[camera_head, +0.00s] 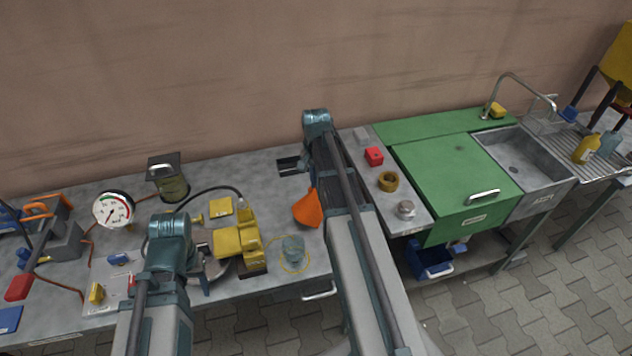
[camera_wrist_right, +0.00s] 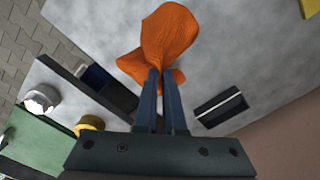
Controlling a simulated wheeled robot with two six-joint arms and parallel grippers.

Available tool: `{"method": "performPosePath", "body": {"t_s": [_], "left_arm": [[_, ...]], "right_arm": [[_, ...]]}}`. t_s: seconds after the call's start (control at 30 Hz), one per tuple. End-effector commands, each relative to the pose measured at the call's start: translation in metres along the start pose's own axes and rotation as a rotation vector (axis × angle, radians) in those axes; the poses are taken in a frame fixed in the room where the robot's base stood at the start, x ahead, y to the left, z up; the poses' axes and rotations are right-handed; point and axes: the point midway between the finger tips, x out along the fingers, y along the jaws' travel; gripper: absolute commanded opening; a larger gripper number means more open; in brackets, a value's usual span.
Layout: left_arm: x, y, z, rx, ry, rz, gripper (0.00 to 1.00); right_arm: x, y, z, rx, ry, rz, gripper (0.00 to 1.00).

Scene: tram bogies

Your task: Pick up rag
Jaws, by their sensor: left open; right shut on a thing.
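The rag (camera_head: 308,209) is a crumpled orange cloth, seen in the head view just left of my right arm, over the grey workbench. In the right wrist view the rag (camera_wrist_right: 170,35) hangs at the tips of my right gripper (camera_wrist_right: 162,76), whose two dark blue fingers are shut on it. I cannot tell whether its lower edge still touches the bench. In the head view my right arm hides those fingers. My left gripper (camera_head: 204,281) is open and low over the bench, beside a yellow machine; its fingers are partly hidden by my left arm.
The yellow machine (camera_head: 236,240) and a glass (camera_head: 293,250) stand left of the rag. A pressure gauge (camera_head: 113,209) and a dark lantern-like can (camera_head: 168,178) stand further left. A green cabinet (camera_head: 455,175) and a sink (camera_head: 520,165) are to the right.

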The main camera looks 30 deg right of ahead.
Motion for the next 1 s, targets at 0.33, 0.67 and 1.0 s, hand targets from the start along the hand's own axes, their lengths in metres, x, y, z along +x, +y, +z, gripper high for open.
{"method": "performPosePath", "body": {"t_s": [0.33, 0.67, 1.0], "left_arm": [[-0.012, -0.001, 0.001, 0.0, 0.0, 0.0, 0.53], [-0.072, -0.007, 0.004, 0.0, 0.0, 0.0, 0.53], [-0.087, -0.008, 0.005, 0.001, 0.0, 0.0, 0.53]], "right_arm": [[-0.012, 0.0, 0.0, 0.0, 0.0, 0.0, 0.0], [-0.072, 0.0, 0.0, 0.0, 0.0, 0.0, 0.0], [-0.088, 0.0, 0.0, 0.0, 0.0, 0.0, 0.0]]}}
